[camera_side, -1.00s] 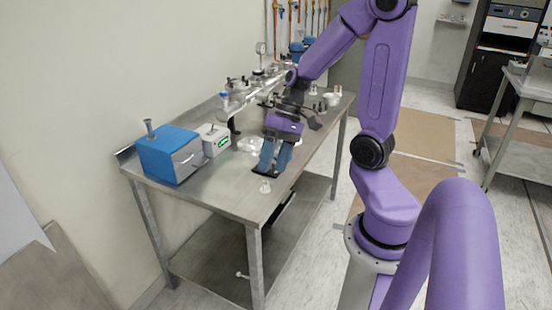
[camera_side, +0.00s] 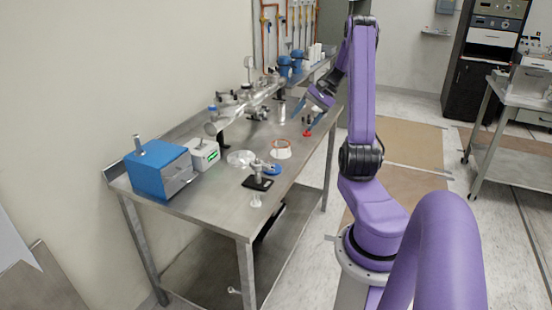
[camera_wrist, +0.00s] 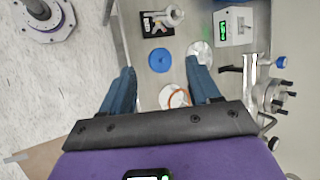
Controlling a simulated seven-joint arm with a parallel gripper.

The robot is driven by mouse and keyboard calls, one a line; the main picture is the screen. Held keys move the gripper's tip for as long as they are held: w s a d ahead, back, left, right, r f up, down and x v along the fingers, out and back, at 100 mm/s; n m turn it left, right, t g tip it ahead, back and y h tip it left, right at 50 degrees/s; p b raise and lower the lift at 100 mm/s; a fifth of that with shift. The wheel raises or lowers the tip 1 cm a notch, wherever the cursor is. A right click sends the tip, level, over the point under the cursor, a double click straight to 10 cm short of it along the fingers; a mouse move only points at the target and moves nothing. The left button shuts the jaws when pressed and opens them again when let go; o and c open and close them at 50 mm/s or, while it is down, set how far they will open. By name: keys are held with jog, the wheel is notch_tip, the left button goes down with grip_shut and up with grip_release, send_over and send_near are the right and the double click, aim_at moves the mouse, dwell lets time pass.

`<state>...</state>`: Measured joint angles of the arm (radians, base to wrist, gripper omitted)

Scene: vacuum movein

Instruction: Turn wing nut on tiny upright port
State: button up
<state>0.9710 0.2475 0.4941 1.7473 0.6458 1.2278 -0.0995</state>
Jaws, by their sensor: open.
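A small metal fitting on a black base (camera_side: 258,182) stands near the front of the steel table. It also shows at the top of the wrist view (camera_wrist: 160,20). It appears to be the small port, but its wing nut is too small to make out. A blue disc (camera_side: 272,168) lies beside it. My gripper (camera_side: 307,116) is open and empty, above the table's back right part, well away from the fitting. In the wrist view my two blue fingers (camera_wrist: 160,68) are spread apart, with the blue disc (camera_wrist: 159,60) seen below between their tips.
A dish with an orange ring (camera_side: 281,149) and a clear disc (camera_side: 241,158) lie mid-table. A blue box (camera_side: 163,170) and a white box with a green display (camera_side: 204,154) stand at left. Metal vacuum piping (camera_side: 235,112) runs along the wall side.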

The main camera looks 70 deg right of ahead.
send_near(271, 164)
jog(key=x, duration=0.5)
jog(key=d+x, duration=0.1)
jog(key=x, duration=0.1)
jog(key=shift+w+a+f, duration=0.1)
jog(key=shift+w+f, duration=0.15)
jog(key=shift+f, duration=0.1)
jog(key=c, duration=1.1)
